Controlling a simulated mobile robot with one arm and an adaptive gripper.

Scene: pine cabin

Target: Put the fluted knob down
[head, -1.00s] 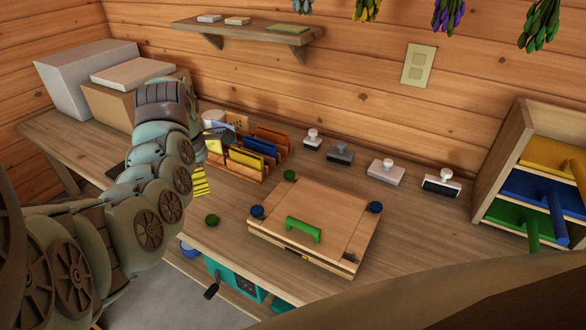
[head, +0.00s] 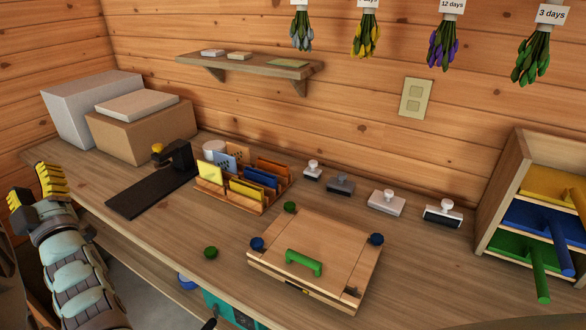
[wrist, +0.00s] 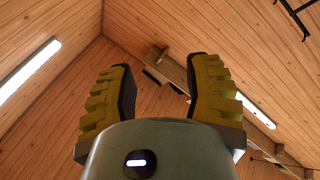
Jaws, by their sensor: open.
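A green knob (head: 210,252) rests on the bench top near its front edge, left of a wooden press (head: 315,260). Two blue knobs (head: 257,243) (head: 376,239) and another green knob (head: 290,206) sit at the press's corners. I cannot make out fluting on any knob at this size. My gripper (head: 37,197) is at the far left, raised with its yellow ribbed fingers upward, well away from the knobs. In the wrist view its fingers (wrist: 158,92) are spread with nothing between them, against the wooden ceiling.
Boxes (head: 135,130) fill the back left; a shelf unit (head: 490,215) is at right. Bare bench surrounds the loose green knob.

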